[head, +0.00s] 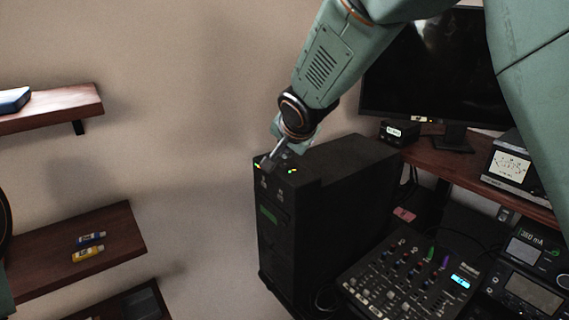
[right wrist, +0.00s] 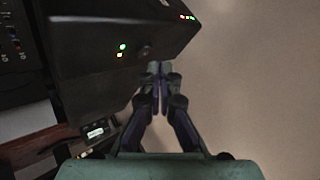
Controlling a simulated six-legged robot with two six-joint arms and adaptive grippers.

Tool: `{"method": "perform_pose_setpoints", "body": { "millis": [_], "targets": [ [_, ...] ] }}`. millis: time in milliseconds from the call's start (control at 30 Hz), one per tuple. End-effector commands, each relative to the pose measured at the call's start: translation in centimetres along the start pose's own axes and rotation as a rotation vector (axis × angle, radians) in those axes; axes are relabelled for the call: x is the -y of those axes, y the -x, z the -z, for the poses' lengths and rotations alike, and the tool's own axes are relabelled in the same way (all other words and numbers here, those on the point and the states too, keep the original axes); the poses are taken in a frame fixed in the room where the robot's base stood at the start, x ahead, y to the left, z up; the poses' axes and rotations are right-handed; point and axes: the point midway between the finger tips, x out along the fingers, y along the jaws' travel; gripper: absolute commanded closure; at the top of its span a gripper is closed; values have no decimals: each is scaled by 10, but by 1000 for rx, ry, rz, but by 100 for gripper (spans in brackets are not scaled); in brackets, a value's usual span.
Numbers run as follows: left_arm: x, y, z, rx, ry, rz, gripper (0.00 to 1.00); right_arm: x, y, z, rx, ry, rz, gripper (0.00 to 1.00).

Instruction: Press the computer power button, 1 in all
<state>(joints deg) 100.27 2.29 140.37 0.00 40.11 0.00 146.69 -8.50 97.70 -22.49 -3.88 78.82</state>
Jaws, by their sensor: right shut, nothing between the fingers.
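The black computer tower (head: 340,185) stands upright at the centre of the head view. My right gripper (head: 270,160) is shut and empty, its tips at the top front of the tower. In the right wrist view, the tower (right wrist: 90,45) fills the upper left. A small round button (right wrist: 145,51) sits on it beside green and orange lights (right wrist: 122,50). The fingertips of my right gripper (right wrist: 159,66) are close beside this button; I cannot tell whether they touch the tower. In the head view the gripper hides the button. My left gripper is not in view.
A mixer (head: 410,275) stands right of the tower. A monitor (head: 435,75) and a meter box (head: 510,165) stand on the desk (head: 460,165). Wooden shelves (head: 75,245) are at left, with blue and yellow small items. The wall left of the tower is clear.

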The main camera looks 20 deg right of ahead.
Motion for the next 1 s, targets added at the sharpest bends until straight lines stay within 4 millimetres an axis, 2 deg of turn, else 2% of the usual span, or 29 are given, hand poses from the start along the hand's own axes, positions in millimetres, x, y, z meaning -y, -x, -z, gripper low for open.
{"method": "perform_pose_setpoints", "body": {
  "millis": [600,1000],
  "targets": [
    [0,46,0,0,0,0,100,26,35,26,0,-1,1,100],
    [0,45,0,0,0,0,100,25,34,25,0,0,0,100]
  ]
}}
